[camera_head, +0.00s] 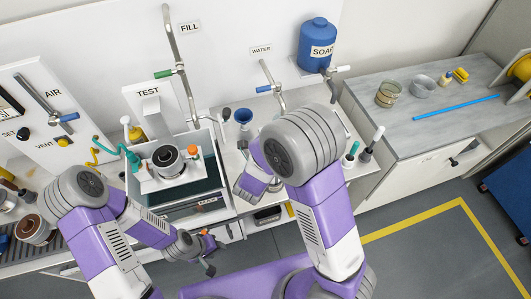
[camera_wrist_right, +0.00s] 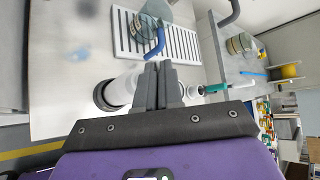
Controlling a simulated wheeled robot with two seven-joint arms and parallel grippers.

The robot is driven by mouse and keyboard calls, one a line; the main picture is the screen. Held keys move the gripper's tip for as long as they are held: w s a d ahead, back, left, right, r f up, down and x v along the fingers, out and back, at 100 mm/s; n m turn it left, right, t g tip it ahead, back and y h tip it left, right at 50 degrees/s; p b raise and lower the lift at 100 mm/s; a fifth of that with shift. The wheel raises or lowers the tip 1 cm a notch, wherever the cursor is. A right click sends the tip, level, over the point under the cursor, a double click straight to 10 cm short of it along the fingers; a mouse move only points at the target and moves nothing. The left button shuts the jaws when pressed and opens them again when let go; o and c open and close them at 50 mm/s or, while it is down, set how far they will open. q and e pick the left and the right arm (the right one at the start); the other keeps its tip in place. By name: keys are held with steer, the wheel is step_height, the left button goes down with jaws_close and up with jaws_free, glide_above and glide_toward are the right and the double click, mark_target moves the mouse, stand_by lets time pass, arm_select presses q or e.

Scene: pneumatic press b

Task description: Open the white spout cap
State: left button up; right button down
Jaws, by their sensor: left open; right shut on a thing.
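In the head view my left gripper (camera_head: 207,253) hangs open and empty in front of the cabinet below the test station. My right gripper (camera_head: 253,183) is by the counter edge, partly hidden by its own arm. In the right wrist view its dark fingers (camera_wrist_right: 159,84) are closed together. A white cylinder with a dark ring (camera_wrist_right: 121,92) lies directly beside them. What is between the fingers is mostly hidden, and I cannot tell whether it is this cylinder. I cannot clearly pick out a white spout cap.
The test station's white frame (camera_head: 146,182) stands at the left. Floor in front is clear.

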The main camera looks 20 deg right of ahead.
steer(key=shift+d+r+m+y+b, duration=0.35)
steer(key=shift+d+m+y, duration=0.15)
steer(key=shift+d+y, duration=0.2)
steer(key=shift+d+r+m+y+b, duration=0.15)
steer(key=shift+d+m+y+b, duration=0.45)
steer(key=shift+d+y+b, duration=0.3)
steer(key=shift+d+m+g+y+b, duration=0.2)
steer(key=shift+d+m+y+b, duration=0.55)
steer(key=shift+y+b, duration=0.7)
steer(key=shift+d+m+g+y+b, duration=0.2)
steer(key=shift+d+m+y+b, duration=0.25)
steer(key=shift+d+y+b, duration=1)
steer(key=shift+a+h+b, duration=0.3)
steer(key=shift+a+b, duration=0.05)
steer(key=shift+a, duration=0.1)
steer(key=c, duration=1.3)
jaws_free()
steer(key=shift+w, duration=0.1)
steer(key=shift+o, duration=0.2)
steer(key=shift+r, duration=0.1)
